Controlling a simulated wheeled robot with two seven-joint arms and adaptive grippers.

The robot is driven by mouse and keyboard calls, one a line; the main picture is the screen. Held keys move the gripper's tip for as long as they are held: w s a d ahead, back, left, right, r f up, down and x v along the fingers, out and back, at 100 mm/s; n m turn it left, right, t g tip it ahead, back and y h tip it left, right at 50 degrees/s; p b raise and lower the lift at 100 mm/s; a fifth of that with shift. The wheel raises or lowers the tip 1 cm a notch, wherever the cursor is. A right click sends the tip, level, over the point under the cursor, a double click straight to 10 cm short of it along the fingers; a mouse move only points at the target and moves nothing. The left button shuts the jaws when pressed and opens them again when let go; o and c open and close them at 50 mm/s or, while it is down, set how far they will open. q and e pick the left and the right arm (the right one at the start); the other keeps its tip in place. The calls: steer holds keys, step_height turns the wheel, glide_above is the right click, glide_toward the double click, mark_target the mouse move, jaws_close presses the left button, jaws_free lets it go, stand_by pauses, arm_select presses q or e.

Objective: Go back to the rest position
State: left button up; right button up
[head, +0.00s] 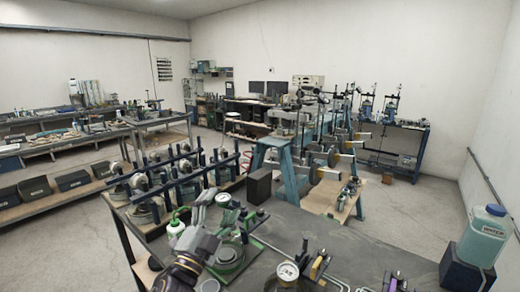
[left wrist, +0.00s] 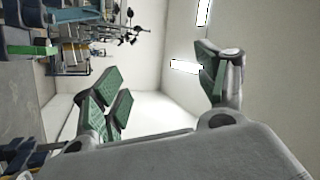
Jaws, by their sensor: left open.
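My left gripper (head: 220,216) is over the near left part of the dark workbench (head: 330,232), its arm coming in from the bottom left. In the left wrist view my left gripper (left wrist: 160,88) has its green-padded fingers spread wide, with nothing between them. Behind the fingers that view shows pale wall and ceiling lights, with the room turned on its side. My right gripper is in neither view.
A green-based device (head: 230,256) is close beside my left gripper. A white bottle with a green tip (head: 175,228) stands to its left. A round gauge (head: 287,272) is at the near edge. A water jug (head: 485,238) stands far right. The bench's middle is fairly clear.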

arm_select(q)
steer(key=s+a+f+n+g+y, duration=0.3)
steer(key=a+f+n+g+y, duration=0.15)
steer(key=f, duration=0.55)
steer(key=s+a+f+n+g+y, duration=0.2)
steer(key=a+f+n+g+y, duration=0.3)
steer(key=f, duration=0.6)
steer(key=s+a+f+n+g+h, duration=0.15)
steer(key=s+f+g, duration=0.25)
steer(key=s+f, duration=0.4)
steer(key=s+a+f+n+g+h, duration=0.1)
steer(key=s+f+n+g, duration=0.4)
steer(key=s, duration=0.6)
step_height(320, 180, down, 34)
steer(key=s+r+m, duration=0.1)
steer(key=s+m, duration=0.1)
steer(key=s+a+f+g, duration=0.1)
steer(key=s+a+f, duration=0.1)
steer(key=s+f, duration=0.8)
steer(key=s+a+f, duration=0.1)
steer(key=s+f, duration=0.9)
steer(key=s, duration=0.2)
steer(key=shift+s+a+f+m+g, duration=0.2)
steer(key=shift+s+a+m+g, duration=0.05)
steer(key=shift+a+m+g, duration=0.1)
